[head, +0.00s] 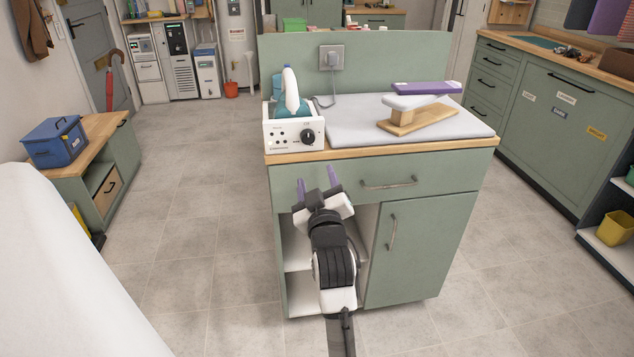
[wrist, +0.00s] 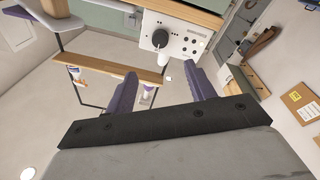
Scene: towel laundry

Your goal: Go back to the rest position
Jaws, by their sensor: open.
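My gripper (head: 317,184) is in front of the green cabinet (head: 440,235), just below its wooden top and left of the drawer handle. Its two purple fingers point up and are spread apart with nothing between them. The wrist view also shows my gripper (wrist: 162,92) open and empty. The white iron station (head: 283,134) with its dark knob stands on the cabinet top above the fingers, and an iron (head: 291,92) rests on it. The station's control panel (wrist: 175,38) shows beyond the fingers in the wrist view.
The cabinet's left compartment is open, close to my arm. A blue box (head: 55,142) sits on a low cabinet. The floor (head: 190,200) left is clear.

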